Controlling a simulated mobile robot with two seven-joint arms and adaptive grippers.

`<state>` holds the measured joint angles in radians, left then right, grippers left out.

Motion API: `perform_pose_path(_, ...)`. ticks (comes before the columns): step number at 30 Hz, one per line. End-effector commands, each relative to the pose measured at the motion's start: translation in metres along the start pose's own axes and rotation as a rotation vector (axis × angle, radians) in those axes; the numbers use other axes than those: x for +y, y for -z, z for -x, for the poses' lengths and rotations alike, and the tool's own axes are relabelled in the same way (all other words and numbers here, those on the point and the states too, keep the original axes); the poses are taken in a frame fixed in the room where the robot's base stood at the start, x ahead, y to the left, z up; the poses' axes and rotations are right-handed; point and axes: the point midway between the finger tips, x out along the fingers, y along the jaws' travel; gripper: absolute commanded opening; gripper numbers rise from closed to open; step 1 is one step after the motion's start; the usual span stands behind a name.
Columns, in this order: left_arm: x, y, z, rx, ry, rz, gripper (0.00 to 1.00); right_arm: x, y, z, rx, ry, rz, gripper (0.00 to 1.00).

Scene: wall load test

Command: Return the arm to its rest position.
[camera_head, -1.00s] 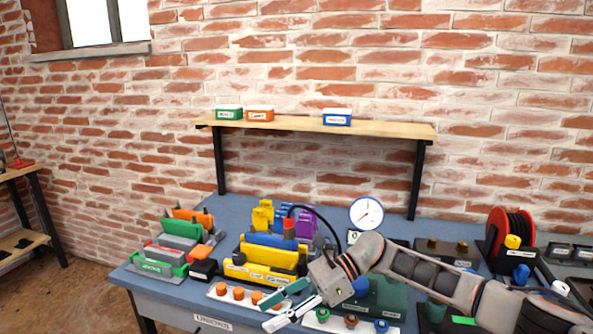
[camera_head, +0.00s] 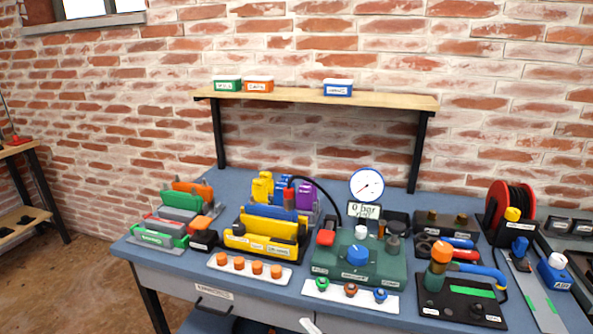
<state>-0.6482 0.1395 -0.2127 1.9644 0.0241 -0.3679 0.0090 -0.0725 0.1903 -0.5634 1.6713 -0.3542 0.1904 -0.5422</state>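Neither of my grippers is clearly in view in the head view, and no arm lies over the bench. A small pale piece shows at the bottom edge, below the middle of the bench; I cannot tell what it is. The blue workbench (camera_head: 405,205) stands in front of the brick wall. On it, a green test unit (camera_head: 325,262) with a blue knob (camera_head: 357,255) is now fully uncovered. A round white gauge (camera_head: 367,186) stands behind it, above a display reading 0 bar (camera_head: 364,210).
Yellow (camera_head: 268,250) and green (camera_head: 155,236) holders stand on the left. Orange caps (camera_head: 248,266) sit on a front strip. A black plate with an orange-topped fitting (camera_head: 439,256) and a red hose reel (camera_head: 512,205) stand right. A wooden shelf (camera_head: 290,95) holds small boxes.

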Motion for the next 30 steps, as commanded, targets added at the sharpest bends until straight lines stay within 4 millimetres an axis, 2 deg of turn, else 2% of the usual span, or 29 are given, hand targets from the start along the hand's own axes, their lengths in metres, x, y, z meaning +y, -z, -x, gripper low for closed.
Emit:
perform_pose_path(1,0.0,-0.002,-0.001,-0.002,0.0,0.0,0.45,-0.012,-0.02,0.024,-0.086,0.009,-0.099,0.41)
perform_pose_path(5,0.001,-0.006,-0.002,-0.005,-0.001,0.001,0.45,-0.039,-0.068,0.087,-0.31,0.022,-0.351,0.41)
perform_pose_path(6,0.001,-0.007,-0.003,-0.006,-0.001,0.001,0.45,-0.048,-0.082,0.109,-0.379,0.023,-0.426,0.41)
perform_pose_path(9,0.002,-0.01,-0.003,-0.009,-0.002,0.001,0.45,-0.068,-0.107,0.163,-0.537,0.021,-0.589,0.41)
perform_pose_path(12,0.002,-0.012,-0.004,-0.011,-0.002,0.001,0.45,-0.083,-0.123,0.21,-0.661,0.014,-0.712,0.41)
perform_pose_path(15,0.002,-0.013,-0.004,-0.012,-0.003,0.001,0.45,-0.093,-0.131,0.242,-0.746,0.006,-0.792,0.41)
perform_pose_path(18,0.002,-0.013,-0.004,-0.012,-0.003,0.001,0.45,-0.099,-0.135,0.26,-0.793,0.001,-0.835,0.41)
perform_pose_path(20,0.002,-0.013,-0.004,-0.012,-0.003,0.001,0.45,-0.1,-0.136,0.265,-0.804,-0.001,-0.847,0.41)
perform_pose_path(30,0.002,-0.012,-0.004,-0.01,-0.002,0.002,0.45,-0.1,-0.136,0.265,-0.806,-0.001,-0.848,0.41)
